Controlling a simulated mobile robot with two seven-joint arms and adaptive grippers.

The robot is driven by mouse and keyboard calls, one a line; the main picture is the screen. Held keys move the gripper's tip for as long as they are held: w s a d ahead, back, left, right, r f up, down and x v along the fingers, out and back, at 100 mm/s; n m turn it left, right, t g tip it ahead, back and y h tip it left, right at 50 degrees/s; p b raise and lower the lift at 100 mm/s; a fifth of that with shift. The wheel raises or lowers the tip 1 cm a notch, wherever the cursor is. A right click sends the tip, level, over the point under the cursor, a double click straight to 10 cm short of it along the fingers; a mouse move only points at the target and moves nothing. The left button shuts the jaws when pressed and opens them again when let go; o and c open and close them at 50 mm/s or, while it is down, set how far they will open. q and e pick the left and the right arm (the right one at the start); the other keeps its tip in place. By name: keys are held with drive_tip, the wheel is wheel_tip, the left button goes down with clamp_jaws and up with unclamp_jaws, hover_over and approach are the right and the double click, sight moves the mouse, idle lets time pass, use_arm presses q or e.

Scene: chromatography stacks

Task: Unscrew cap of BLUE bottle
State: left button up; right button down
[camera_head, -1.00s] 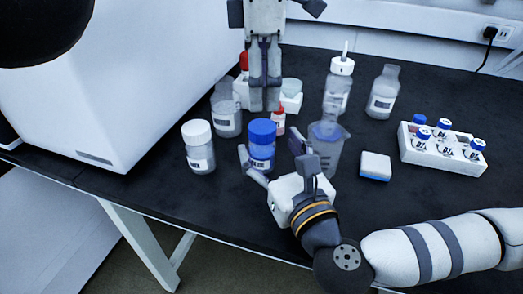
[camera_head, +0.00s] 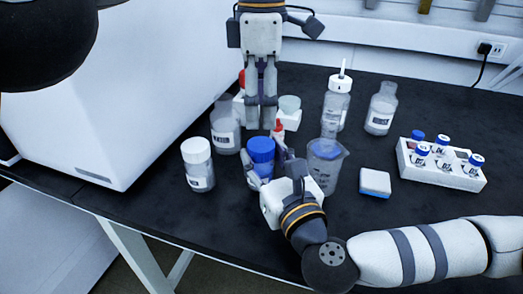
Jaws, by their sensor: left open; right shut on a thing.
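The bottle with the blue cap (camera_head: 261,150) stands upright on the dark bench, its cap in place. Its body (camera_head: 263,171) is partly hidden by my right gripper. My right gripper (camera_head: 268,174) comes from the front right and is shut on the bottle's body, below the cap. My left gripper (camera_head: 261,127) points down from above, just over and behind the blue cap. Its fingers are open with a gap between them and hold nothing. Whether the fingertips touch the cap I cannot tell.
A white-capped bottle (camera_head: 197,165) stands close on the left. A beaker (camera_head: 325,165) stands close on the right. Clear bottles (camera_head: 225,128) and a red-topped bottle stand behind. A vial rack (camera_head: 440,168) and a small white-blue box (camera_head: 375,182) lie to the right.

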sight(262, 145)
use_arm(q)
drive_tip(key=m, duration=0.9)
drive_tip(key=shift+m, duration=0.4)
drive_tip(key=m, duration=0.6)
drive_tip(key=shift+m, duration=0.4)
drive_tip(key=m, duration=0.4)
use_arm(e)
drive_tip(key=shift+f, duration=0.1)
use_arm(q)
drive_tip(key=m, duration=0.6)
drive_tip(key=shift+m, duration=0.3)
drive_tip(key=m, duration=0.7)
drive_tip(key=shift+f, duration=0.1)
drive_tip(key=shift+m, duration=0.3)
wheel_tip(262, 145, down, 8)
drive_tip(key=shift+r, duration=0.1)
drive_tip(key=c, duration=1.2)
drive_tip(key=n, duration=0.5)
drive_tip(key=shift+s+n, duration=0.1)
drive_tip(key=shift+n, duration=0.6)
drive_tip(key=shift+s, duration=0.1)
use_arm(e)
drive_tip(key=shift+w+d, duration=0.1)
